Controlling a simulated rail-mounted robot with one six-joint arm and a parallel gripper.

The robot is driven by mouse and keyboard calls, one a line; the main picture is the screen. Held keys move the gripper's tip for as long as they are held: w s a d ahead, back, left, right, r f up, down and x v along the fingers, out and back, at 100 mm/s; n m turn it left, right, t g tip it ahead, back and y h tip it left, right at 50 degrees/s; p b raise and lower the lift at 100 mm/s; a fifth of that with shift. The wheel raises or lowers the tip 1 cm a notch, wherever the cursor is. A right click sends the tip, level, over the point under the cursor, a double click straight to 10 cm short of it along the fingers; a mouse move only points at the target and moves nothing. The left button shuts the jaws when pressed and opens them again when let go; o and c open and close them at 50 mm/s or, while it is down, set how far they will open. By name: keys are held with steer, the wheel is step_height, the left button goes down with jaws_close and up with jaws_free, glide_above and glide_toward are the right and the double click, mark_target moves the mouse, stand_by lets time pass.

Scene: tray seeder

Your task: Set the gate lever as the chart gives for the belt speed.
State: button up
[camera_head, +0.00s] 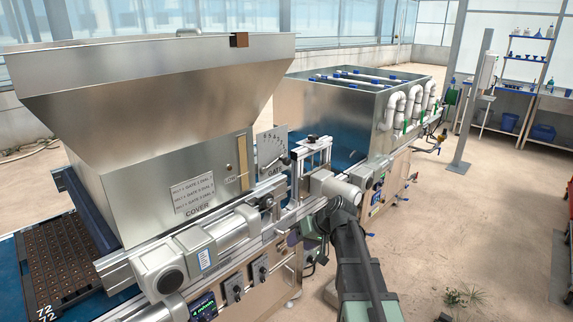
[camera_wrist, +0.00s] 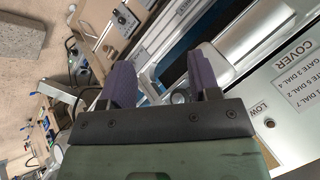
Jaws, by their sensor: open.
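The gate scale plate (camera_head: 272,146) stands upright beside the hopper, with numbers along an arc and a dark pointer lever (camera_head: 279,162) low on its face. I cannot tell which number the lever marks. The chart label (camera_head: 193,194) is on the cover and lists gate and dial values for belt numbers.
A small display (camera_head: 203,308) with green text and two dark knobs, a left one (camera_head: 237,292) and a right one (camera_head: 262,272), are on the front panel. A motor (camera_head: 165,268) juts out there. A seed tray (camera_head: 62,262) lies at left. The floor at right is mostly clear.

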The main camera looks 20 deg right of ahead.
steer(key=w+d+r+n+t+y, duration=0.1)
steer(key=w+d+r+t+y, duration=0.2)
steer(key=w, duration=0.4)
steer(key=w+d+r+n+t, duration=0.1)
steer(key=w+d+r+t, duration=0.3)
steer(key=w+d+r, duration=0.25)
steer(key=n+t, duration=0.3)
steer(key=t, duration=0.1)
glide_toward(289, 163)
steer(key=x, duration=1.1)
steer(key=shift+d, duration=0.1)
steer(key=shift+r, duration=0.1)
jaws_close()
